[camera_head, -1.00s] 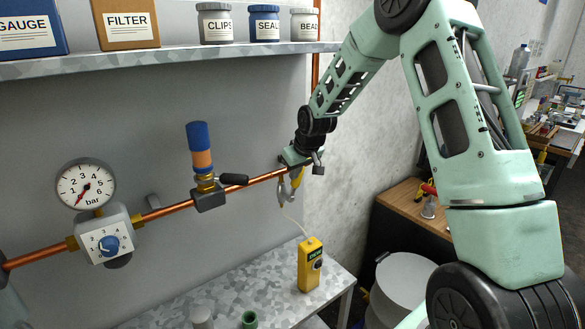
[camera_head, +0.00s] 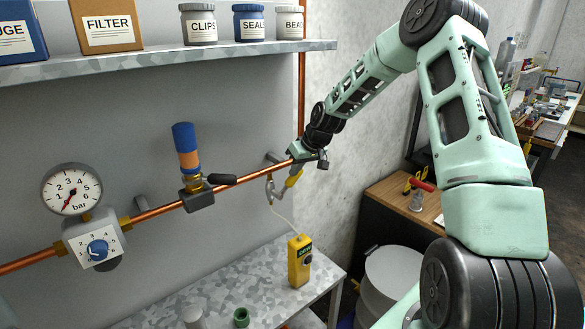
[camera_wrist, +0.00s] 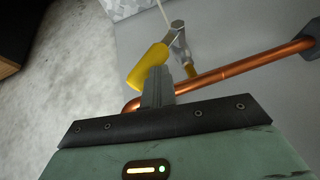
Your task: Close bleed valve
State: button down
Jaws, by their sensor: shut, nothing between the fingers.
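A small metal valve (camera_head: 270,188) with a yellow lever (camera_head: 294,178) hangs below the right end of the copper pipe; I take it for the bleed valve, though no label shows. In the wrist view the yellow lever (camera_wrist: 148,65) slants down-left from the metal valve body (camera_wrist: 178,40). My gripper (camera_head: 299,160) is at the pipe's right end, just above the lever. In the wrist view my gripper's fingers (camera_wrist: 158,85) are shut and empty, right beside the lever's lower end. Whether they touch it I cannot tell.
The copper pipe (camera_head: 150,214) carries a black-handled valve (camera_head: 200,198), a regulator (camera_head: 93,245) and a gauge (camera_head: 70,190) reading near zero. A yellow device (camera_head: 300,262) stands on the bench (camera_head: 232,285) below. A shelf (camera_head: 160,58) with jars runs above. A pale drum (camera_head: 396,275) stands right.

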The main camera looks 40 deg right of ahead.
jog(key=d+f+m+y+b, duration=0.2)
jog(key=d+f+y+b, duration=0.2)
jog(key=y, duration=0.5)
jog(key=shift+d+f+m+t+b, duration=0.35)
jog(key=shift+f+b, duration=0.55)
jog(key=shift+b, duration=0.5)
